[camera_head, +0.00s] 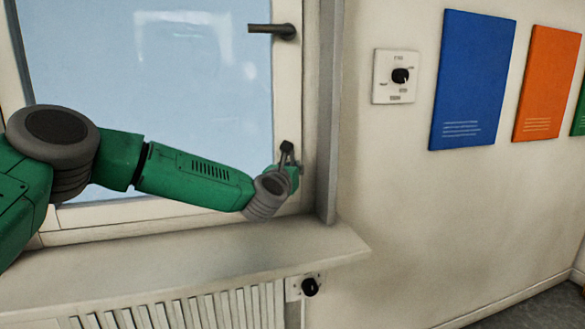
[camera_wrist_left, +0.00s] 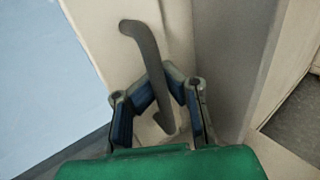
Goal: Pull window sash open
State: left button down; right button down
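The window sash (camera_head: 287,95) has a pale frame around blue glass and looks closed against the window frame. A dark lever handle (camera_head: 272,30) sticks out from its upper right. Lower on the same stile, a dark pull handle (camera_head: 287,146) is mostly hidden by my left gripper (camera_head: 289,158). In the left wrist view the grey pull handle (camera_wrist_left: 146,52) runs down between the two fingers of my left gripper (camera_wrist_left: 160,85). My right gripper is not in view.
A windowsill (camera_head: 180,262) juts out below the sash, above a radiator (camera_head: 190,308) with a black valve knob (camera_head: 310,287). A wall dial (camera_head: 399,76) and blue (camera_head: 473,80) and orange (camera_head: 546,83) panels are on the right wall.

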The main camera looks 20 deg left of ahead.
pick_arm(q)
jog(key=c, duration=1.9)
grip_release()
jog(key=shift+a+f, duration=0.1)
jog(key=shift+a, duration=0.3)
jog(key=shift+s+a, duration=0.1)
jog(key=shift+s, duration=0.05)
jog(key=s, duration=1.1)
jog(key=shift+s, duration=0.3)
jog(key=shift+d, duration=0.2)
